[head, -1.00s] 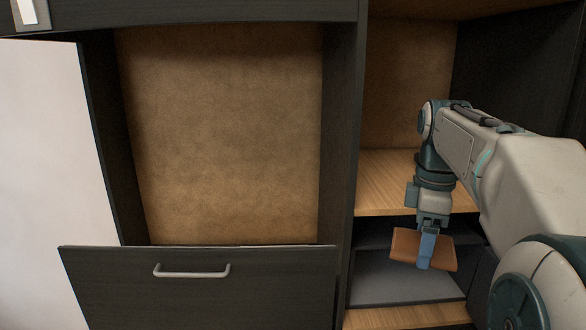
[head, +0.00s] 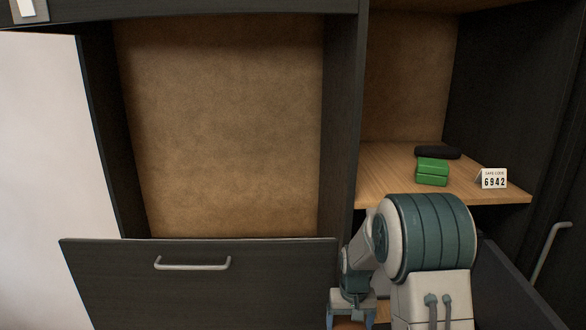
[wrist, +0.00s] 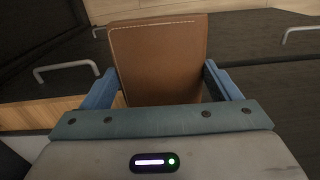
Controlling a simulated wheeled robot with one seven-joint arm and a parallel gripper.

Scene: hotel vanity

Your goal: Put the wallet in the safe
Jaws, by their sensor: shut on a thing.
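The brown wallet (wrist: 158,62) fills the middle of the wrist view, upright between the two blue fingers of my gripper (wrist: 160,78). My gripper is shut on it. In the head view my gripper (head: 350,312) is low, left of my arm, at the bottom edge. Only a sliver of brown wallet (head: 349,323) shows between its fingers there. The safe's compartment under the wooden shelf is mostly hidden behind my arm. A dark panel (head: 507,287) stands out at its right, perhaps the safe's open door.
On the wooden shelf (head: 385,178) lie green boxes (head: 432,172), a black case (head: 437,153) and a code card reading 6942 (head: 493,179). A drawer front with a handle (head: 192,265) is at left. Another handle (head: 550,252) is at far right.

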